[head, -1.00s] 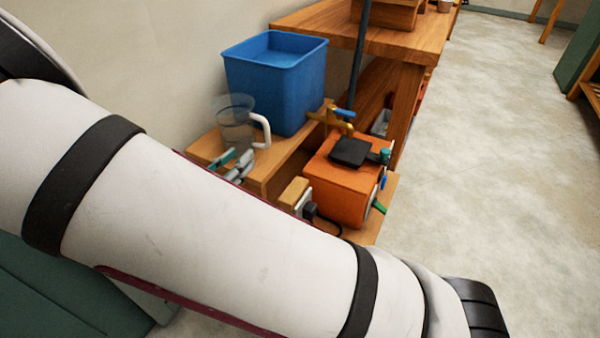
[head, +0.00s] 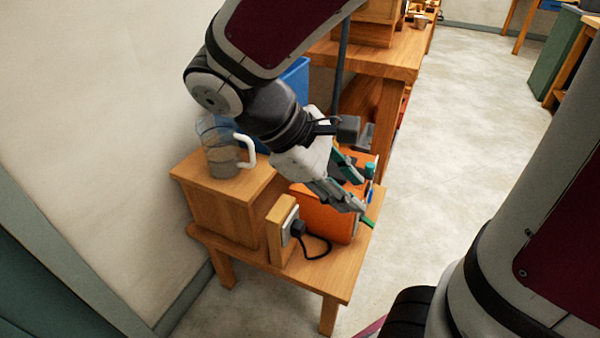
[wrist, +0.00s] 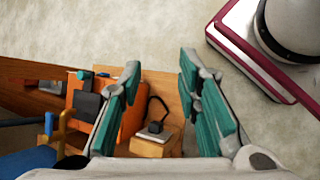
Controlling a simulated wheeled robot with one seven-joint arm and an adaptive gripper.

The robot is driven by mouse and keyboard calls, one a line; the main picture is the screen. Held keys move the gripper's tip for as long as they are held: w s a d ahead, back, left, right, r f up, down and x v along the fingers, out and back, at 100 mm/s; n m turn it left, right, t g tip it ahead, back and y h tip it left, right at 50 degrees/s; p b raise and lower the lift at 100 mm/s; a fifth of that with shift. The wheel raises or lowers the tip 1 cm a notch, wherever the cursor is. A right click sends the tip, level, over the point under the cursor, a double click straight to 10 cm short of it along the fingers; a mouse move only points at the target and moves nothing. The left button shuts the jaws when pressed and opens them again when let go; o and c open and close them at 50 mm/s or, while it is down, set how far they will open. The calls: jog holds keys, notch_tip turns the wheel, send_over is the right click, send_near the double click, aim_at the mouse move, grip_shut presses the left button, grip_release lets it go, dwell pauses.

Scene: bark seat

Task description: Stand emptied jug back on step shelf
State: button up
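The clear jug (head: 221,158) with a white handle stands upright on the upper wooden step (head: 222,205), against the wall, in the head view. Its lower part looks greyish; I cannot tell whether any liquid is in it. My gripper (head: 358,193) is to the right of the jug, apart from it, over the orange box. In the wrist view my gripper (wrist: 163,85) has its teal fingers spread with nothing between them. The jug is not visible in the wrist view.
The orange box (head: 322,218) sits on the lower wooden board (head: 330,272) beside a socket block (head: 282,228) with a black plug and cable. The blue tub (head: 297,78) is mostly hidden behind my arm. A wooden bench (head: 395,55) stands behind.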

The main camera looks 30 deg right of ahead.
jog(key=s+a+r+m+t+y, duration=0.1)
jog(key=s+a+m+y, duration=0.2)
jog(key=s, duration=0.3)
jog(key=s+a+r+m+t+y, duration=0.1)
jog(key=s+a+m+t+y, duration=0.1)
jog(key=s, duration=0.5)
jog(key=a+m+y, duration=0.1)
jog(key=m+y, duration=0.1)
jog(key=shift+a+r+m+y, duration=0.15)
jog(key=shift+m+y, duration=0.15)
